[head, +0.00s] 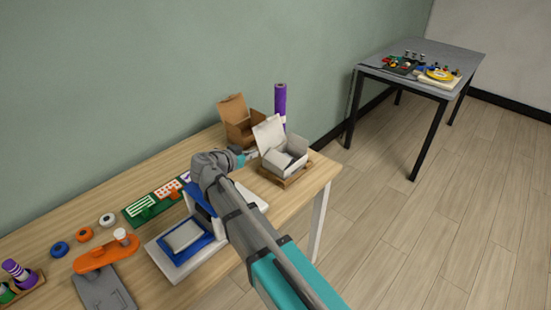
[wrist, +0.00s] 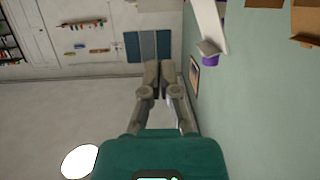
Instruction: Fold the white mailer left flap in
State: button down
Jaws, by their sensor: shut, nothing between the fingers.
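The white mailer (head: 290,172) stands open on a small wooden board near the table's right end. I cannot clearly make out the left flap from the other panels. My gripper (head: 252,154) is just left of the mailer, close to its left side; I cannot tell whether it touches. In the wrist view my gripper (wrist: 160,68) has its fingers together with nothing between them. A white panel (wrist: 208,25), seemingly of the mailer, is right of the fingertips there.
An open brown box (head: 240,133) stands behind my gripper, left of the mailer. A purple roll (head: 280,106) stands upright behind the mailer. A white and blue press-like fixture (head: 180,243) sits below my arm. A grey table (head: 430,60) stands far right, with clear floor between.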

dwell(0.4)
jog(key=b, duration=0.4)
send_over(275, 159)
jog(key=s, duration=0.1)
jog(key=f, duration=0.4)
jog(key=shift+s+a, duration=0.15)
jog(key=shift+a, duration=0.1)
jog(key=shift+w+d+f+b, duration=0.25)
jog(key=shift+w+f+b, duration=0.05)
jog(key=shift+f+b, duration=0.4)
jog(key=shift+w+d+f+b, duration=0.2)
jog(key=shift+w+f+b, duration=0.05)
jog(key=shift+f+b, duration=0.4)
jog(key=shift+a+p, duration=0.25)
jog(key=shift+p, duration=0.1)
